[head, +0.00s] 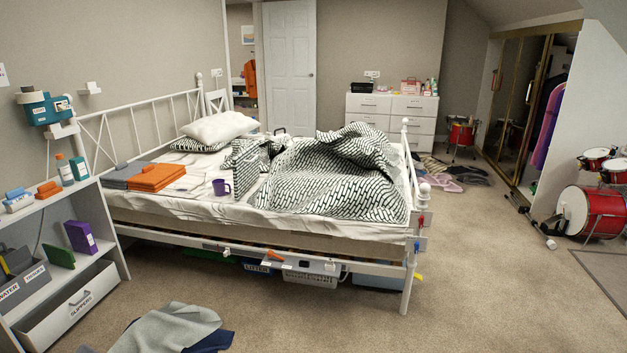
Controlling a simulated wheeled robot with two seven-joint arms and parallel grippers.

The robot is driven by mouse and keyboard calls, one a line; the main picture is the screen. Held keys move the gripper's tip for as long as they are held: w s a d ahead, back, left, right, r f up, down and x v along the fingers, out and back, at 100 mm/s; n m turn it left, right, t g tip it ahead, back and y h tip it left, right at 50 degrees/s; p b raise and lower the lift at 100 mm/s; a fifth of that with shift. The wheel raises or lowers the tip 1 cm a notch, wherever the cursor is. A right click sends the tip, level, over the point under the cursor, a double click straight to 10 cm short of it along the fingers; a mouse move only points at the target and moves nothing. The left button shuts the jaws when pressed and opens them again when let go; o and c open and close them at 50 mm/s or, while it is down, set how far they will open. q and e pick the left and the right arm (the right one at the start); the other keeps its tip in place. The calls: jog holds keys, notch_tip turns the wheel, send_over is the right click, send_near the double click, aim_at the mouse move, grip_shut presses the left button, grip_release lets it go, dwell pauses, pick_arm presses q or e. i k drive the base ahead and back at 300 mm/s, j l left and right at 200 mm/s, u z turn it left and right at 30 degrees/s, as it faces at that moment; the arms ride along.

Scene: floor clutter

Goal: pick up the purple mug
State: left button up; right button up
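The purple mug (221,187) stands on the white sheet of the bed (160,213), toward the near side. It is small in the head view and looks upright. Folded orange cloth (157,177) lies to its left, and a patterned bag or cushion (246,165) is just to its right and behind. Neither of my grippers shows in the head view.
A white rail (250,259) runs along the bed's near side. A shelf unit (105,232) stands at the left. Crumpled clothes (170,330) lie on the floor at front left. A red drum (590,212) stands at right. Carpet right of the bed is mostly clear.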

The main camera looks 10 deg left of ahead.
aim_at(218, 185)
jog(key=i+u, duration=0.3)
jog(key=i, duration=0.25)
jog(key=i+u, duration=0.3)
jog(key=i, duration=0.3)
jog(key=i+l+u, duration=0.3)
jog(key=i, duration=0.25)
jog(key=i+j+u, duration=0.25)
jog(key=i+j, duration=0.3)
jog(key=i+j+u, duration=0.3)
jog(key=i+j, duration=0.15)
jog(key=i, duration=0.25)
jog(key=i+j, duration=0.15)
jog(key=j, duration=0.15)
